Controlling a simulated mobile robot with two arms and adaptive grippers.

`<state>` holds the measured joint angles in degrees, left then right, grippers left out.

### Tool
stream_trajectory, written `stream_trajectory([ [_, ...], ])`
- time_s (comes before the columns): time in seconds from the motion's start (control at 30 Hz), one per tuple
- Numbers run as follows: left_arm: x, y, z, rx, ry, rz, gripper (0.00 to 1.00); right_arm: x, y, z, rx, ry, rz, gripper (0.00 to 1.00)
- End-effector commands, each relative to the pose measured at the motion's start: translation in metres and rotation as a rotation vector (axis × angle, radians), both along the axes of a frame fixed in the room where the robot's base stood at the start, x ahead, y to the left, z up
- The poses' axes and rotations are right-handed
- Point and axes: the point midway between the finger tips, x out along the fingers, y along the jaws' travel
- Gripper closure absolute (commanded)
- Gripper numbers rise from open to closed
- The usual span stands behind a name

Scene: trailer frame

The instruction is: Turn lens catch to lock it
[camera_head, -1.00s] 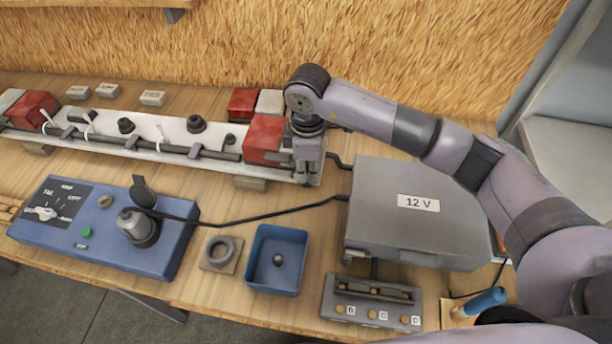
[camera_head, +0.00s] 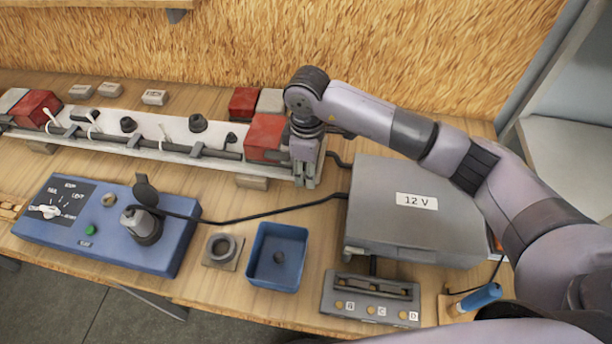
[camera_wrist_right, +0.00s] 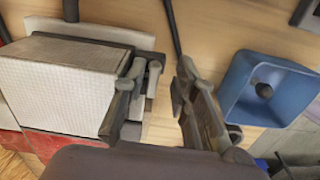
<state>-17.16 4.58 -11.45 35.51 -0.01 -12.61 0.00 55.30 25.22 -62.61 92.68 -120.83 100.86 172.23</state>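The trailer frame's pale board (camera_head: 175,148) lies along the back of the bench. At its right end is a red lamp (camera_head: 264,137). My right gripper (camera_head: 307,176) points down just right of this lamp and hides the lamp's right side. In the right wrist view, a white ribbed lens (camera_wrist_right: 68,82) in a grey housing lies left of my fingers, with red below it. My right gripper (camera_wrist_right: 165,110) is open with a gap between its fingers. The left finger is close beside the lens edge and a small grey catch-like part (camera_wrist_right: 153,78); contact is unclear. My left gripper is out of view.
A blue control box (camera_head: 105,228), a grey ring socket (camera_head: 221,250), a blue tray (camera_head: 277,258) and a grey 12 V box (camera_head: 415,220) stand in front. A black cable runs from the control box to the 12 V box. A cork-like wall (camera_head: 230,45) rises behind.

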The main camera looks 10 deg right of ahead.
Motion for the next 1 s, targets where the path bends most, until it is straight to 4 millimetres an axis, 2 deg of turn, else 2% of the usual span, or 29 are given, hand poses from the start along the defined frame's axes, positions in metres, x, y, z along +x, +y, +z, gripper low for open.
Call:
stream_trajectory([
  [0.43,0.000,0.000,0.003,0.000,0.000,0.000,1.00,0.005,-0.003,0.005,-0.003,-0.012,-0.008,0.66],
  [1.0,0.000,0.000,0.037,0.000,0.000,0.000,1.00,0.004,-0.002,0.051,-0.001,-0.011,-0.007,0.66],
])
